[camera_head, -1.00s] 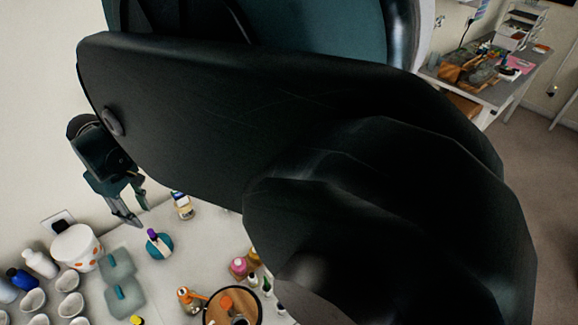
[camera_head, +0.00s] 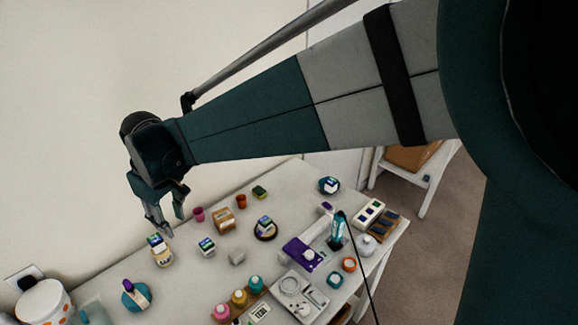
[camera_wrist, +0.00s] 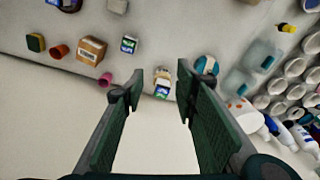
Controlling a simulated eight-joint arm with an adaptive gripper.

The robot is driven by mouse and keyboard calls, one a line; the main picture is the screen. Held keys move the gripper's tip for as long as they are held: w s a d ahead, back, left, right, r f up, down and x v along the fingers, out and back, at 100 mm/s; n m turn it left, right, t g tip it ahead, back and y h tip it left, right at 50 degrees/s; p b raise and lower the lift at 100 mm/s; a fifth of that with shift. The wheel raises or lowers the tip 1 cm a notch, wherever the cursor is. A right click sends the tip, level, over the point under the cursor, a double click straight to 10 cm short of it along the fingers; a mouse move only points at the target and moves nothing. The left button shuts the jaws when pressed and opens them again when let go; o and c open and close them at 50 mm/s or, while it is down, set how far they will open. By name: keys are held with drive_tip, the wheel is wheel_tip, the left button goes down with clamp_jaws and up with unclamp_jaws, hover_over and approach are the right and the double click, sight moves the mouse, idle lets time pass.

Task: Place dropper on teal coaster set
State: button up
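A round teal coaster (camera_head: 130,304) lies at the lower left of the head view, and also shows in the wrist view (camera_wrist: 202,69). A slim pale item with a purple cap (camera_head: 142,290), dropper-like, lies across it; I cannot tell for sure what it is. My gripper (camera_head: 172,225) is raised above the table's back edge, with fingers apart and nothing between them. It also shows open in the wrist view (camera_wrist: 159,83). A pale labelled bottle (camera_head: 160,250) stands beyond the fingertips, between them in the wrist view (camera_wrist: 162,82), not touched.
A white tub with orange dots (camera_head: 44,303) stands at the left by the wall. A small cardboard box (camera_head: 224,220) and cups stand at the back. Coloured bottles (camera_head: 239,298), a scale (camera_head: 298,294) and a purple item (camera_head: 304,252) fill the front. Bare table lies right of the coaster.

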drive_tip(key=d+r+m+t, duration=0.1)
drive_tip(key=d+r+m, duration=0.25)
drive_tip(key=d, duration=1.15)
drive_tip(key=d+r+m+t, duration=0.2)
drive_tip(key=d+r, duration=0.2)
drive_tip(key=d, duration=1.1)
drive_tip(key=s+d+f+m+t, duration=0.1)
drive_tip(key=s+d, duration=0.3)
drive_tip(key=d, duration=0.4)
drive_tip(key=s+d+m+t, duration=0.1)
drive_tip(key=s+d+m, duration=0.2)
drive_tip(key=d, duration=0.5)
drive_tip(key=s+d+f+m+t+h, duration=0.1)
drive_tip(key=s+d+m, duration=0.2)
drive_tip(key=d, duration=0.5)
drive_tip(key=shift+s+d+f, duration=0.2)
drive_tip(key=shift+s+f, duration=0.15)
drive_tip(key=shift+s, duration=0.55)
